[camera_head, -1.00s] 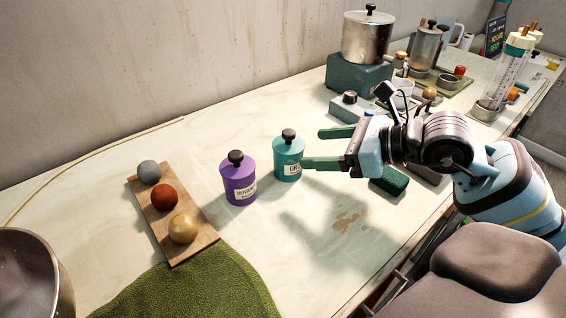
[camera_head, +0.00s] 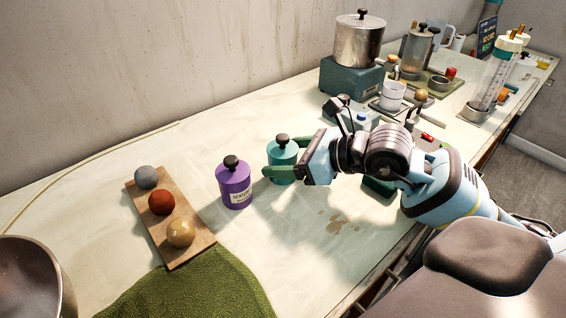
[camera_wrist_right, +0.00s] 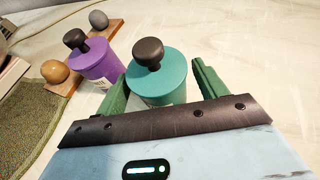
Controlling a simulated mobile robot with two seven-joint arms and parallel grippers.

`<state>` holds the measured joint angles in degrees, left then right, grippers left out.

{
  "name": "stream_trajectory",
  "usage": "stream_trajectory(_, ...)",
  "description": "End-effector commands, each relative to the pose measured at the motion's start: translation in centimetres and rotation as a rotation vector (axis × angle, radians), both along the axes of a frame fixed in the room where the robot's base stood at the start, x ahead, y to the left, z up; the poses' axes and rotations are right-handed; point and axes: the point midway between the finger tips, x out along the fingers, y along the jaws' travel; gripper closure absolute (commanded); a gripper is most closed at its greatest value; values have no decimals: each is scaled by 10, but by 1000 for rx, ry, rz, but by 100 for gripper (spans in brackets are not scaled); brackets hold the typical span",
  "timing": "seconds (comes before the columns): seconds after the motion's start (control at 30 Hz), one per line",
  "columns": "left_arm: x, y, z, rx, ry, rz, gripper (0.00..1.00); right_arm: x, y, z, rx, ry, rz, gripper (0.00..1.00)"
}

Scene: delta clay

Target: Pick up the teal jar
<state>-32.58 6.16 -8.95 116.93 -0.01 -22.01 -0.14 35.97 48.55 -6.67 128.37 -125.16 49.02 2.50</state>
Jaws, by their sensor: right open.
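The teal jar (camera_head: 282,152) with a dark knob lid stands upright on the counter, right of a purple jar (camera_head: 235,186). My right gripper (camera_head: 272,160) is open, with its green fingers at either side of the teal jar. In the right wrist view the teal jar (camera_wrist_right: 160,78) sits between the two green fingers (camera_wrist_right: 160,88), with its lower part hidden behind the gripper's palm. Whether the fingers touch the jar cannot be told. My left gripper does not show.
The purple jar (camera_wrist_right: 95,62) stands close to the left finger. A wooden board (camera_head: 186,240) with three balls and a green cloth (camera_head: 190,288) lie to the left. A metal pot (camera_head: 359,42) on a teal block stands at the back right. Bare counter lies in front of the jars.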

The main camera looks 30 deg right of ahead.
Motion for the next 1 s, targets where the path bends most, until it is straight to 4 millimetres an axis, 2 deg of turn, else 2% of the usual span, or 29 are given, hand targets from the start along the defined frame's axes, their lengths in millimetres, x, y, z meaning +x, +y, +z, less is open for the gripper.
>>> stream_trajectory(0.13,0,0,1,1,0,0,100,7,5,-3,0,-1,0,29)
stream_trajectory(0.37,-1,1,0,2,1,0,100,8,5,-4,-1,0,0,29)
stream_trajectory(0.77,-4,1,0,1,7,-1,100,7,5,-4,-1,0,0,80)
stream_trajectory(1.0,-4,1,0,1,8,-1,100,8,5,-3,-1,-2,1,80)
